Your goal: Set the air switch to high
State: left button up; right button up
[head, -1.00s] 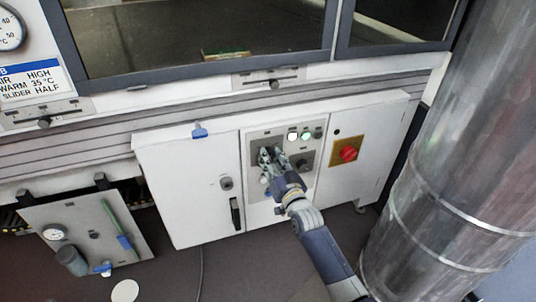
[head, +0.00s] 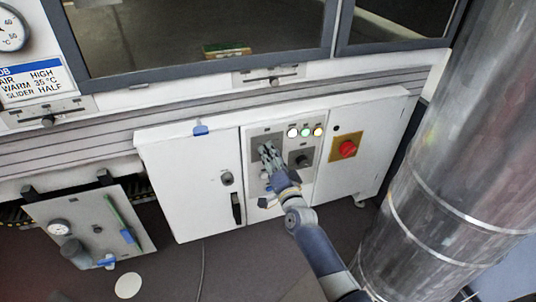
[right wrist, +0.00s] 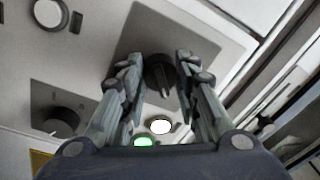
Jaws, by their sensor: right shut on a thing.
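The control panel (head: 260,140) is on the front of a white cabinet. A dark knob (right wrist: 158,74) on a grey plate is between the fingers of my right gripper (right wrist: 158,70), which is shut on it. In the head view the right gripper (head: 267,152) hides most of that knob and any markings around it. A second dark knob (head: 303,161) is to its right, untouched; it also shows in the right wrist view (right wrist: 62,121). The knob's setting cannot be read. My left gripper is not in view.
A red button (head: 347,148) on a yellow plate is to the right. A sign (head: 32,78) reads AIR HIGH, WARM 35 °C, SLIDER HALF. A large metal duct (head: 450,160) stands at right.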

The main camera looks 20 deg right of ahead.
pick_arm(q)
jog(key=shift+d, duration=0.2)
pick_arm(e)
jog(key=shift+a+m, duration=0.3)
jog(key=o, duration=0.7)
jog(key=shift+r, duration=0.1)
jog(key=o, duration=0.4)
jog(key=shift+a, duration=0.15)
jog(key=shift+d, duration=0.2)
jog(key=shift+s, duration=0.2)
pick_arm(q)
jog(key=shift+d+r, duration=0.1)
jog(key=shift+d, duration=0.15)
pick_arm(e)
jog(key=s, duration=1.1)
jog(key=shift+s+f, duration=0.3)
jog(key=shift+f, duration=0.05)
